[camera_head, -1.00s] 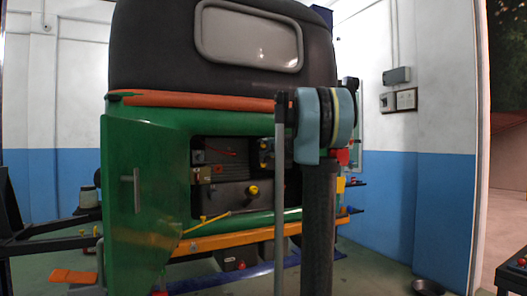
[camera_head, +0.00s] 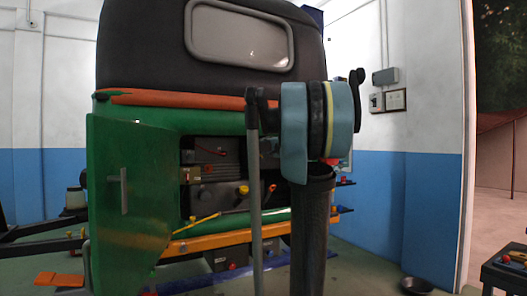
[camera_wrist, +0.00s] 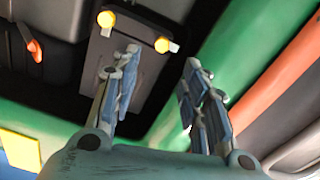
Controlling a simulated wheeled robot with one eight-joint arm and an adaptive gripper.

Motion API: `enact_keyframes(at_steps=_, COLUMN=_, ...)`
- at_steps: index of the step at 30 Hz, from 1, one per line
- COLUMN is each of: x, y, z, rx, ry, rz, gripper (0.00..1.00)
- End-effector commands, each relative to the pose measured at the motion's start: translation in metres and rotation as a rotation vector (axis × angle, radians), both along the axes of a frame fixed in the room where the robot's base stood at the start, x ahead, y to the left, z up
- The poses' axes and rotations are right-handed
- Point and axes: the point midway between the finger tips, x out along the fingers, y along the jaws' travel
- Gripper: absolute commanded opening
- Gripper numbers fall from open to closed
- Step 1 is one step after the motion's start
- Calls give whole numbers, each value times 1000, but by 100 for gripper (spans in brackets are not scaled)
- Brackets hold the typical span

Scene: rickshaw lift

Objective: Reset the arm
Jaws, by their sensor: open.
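My gripper (camera_wrist: 158,88) shows in the wrist view with its two fingers apart and nothing between them. Beyond the fingers in that view is the engine bay of the green rickshaw, with a dark plate (camera_wrist: 125,75) bearing yellow caps. My arm (camera_head: 317,120) stands in the right middle of the head view and hides part of the rickshaw's rear. The rickshaw (camera_head: 215,120) has a black top and an open green rear door (camera_head: 130,200). My gripper cannot be made out in the head view.
A yellow-capped part (camera_head: 243,190) sits in the open bay above an orange bumper (camera_head: 215,240). A dark bowl (camera_head: 417,285) lies on the floor at the right. A small table (camera_head: 508,270) with coloured items stands at the right edge. Some floor between bumper and bowl is bare.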

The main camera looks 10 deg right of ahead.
Motion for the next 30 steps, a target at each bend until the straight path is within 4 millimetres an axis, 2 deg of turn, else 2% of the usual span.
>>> enact_keyframes(at_steps=13, x=-1, y=0, z=0, rx=0, ry=0, rz=1, gripper=41)
enact_keyframes(at_steps=17, x=-10, y=11, z=-9, rx=-30, ry=11, rz=26, gripper=41)
enact_keyframes(at_steps=20, x=-32, y=34, z=-31, rx=-100, ry=39, rz=83, gripper=41)
enact_keyframes(at_steps=23, x=-65, y=64, z=-66, rx=-204, ry=86, rz=166, gripper=41)
enact_keyframes(at_steps=27, x=-119, y=99, z=-126, rx=-363, ry=170, rz=286, gripper=41)
enact_keyframes(at_steps=30, x=-158, y=115, z=-171, rx=-473, ry=236, rz=365, gripper=41)
